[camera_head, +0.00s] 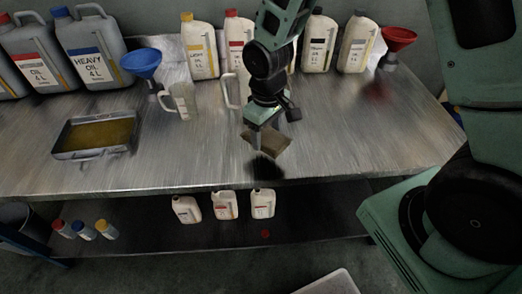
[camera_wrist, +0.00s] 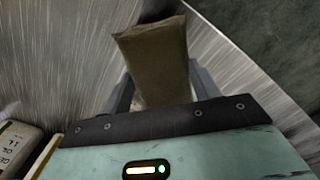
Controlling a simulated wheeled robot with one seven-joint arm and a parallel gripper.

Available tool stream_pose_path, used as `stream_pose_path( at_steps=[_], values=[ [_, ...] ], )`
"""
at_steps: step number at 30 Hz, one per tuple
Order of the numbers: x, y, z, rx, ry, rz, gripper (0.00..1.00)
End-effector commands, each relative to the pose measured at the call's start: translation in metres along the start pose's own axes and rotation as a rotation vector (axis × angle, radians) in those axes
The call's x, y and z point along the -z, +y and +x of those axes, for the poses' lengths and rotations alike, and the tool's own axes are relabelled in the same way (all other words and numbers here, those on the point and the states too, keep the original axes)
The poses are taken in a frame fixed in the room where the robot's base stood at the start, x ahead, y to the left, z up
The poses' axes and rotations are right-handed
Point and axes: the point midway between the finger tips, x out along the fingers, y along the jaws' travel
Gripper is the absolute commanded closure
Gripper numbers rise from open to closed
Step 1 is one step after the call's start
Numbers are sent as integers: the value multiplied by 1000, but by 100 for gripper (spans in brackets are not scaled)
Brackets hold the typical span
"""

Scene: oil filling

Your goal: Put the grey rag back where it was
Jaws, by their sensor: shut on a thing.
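My gripper (camera_head: 265,122) is in the middle of the head view, above the metal workbench (camera_head: 200,167). It is shut on the rag (camera_head: 266,142), which looks brownish grey and folded into a flat block. The rag hangs tilted below the fingers, with a dark shadow on the bench under it. In the wrist view the rag (camera_wrist: 155,60) stands out between the two fingers, and they partly hide behind it. The rag looks held above the bench top, apart from it.
A tray of oil (camera_head: 97,134) is at the left. Clear jugs (camera_head: 180,101), a blue funnel (camera_head: 141,63), a red funnel (camera_head: 398,40) and several bottles (camera_head: 200,50) line the back. Small bottles (camera_head: 224,206) stand on the shelf below. The bench front and right are clear.

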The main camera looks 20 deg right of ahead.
Motion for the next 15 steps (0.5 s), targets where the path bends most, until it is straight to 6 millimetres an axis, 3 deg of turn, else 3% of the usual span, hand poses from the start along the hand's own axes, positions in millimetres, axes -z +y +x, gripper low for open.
stream_pose_path(
  at_steps=[15],
  values=[
    [0,-1,58,1,0,0,57]
  ],
)
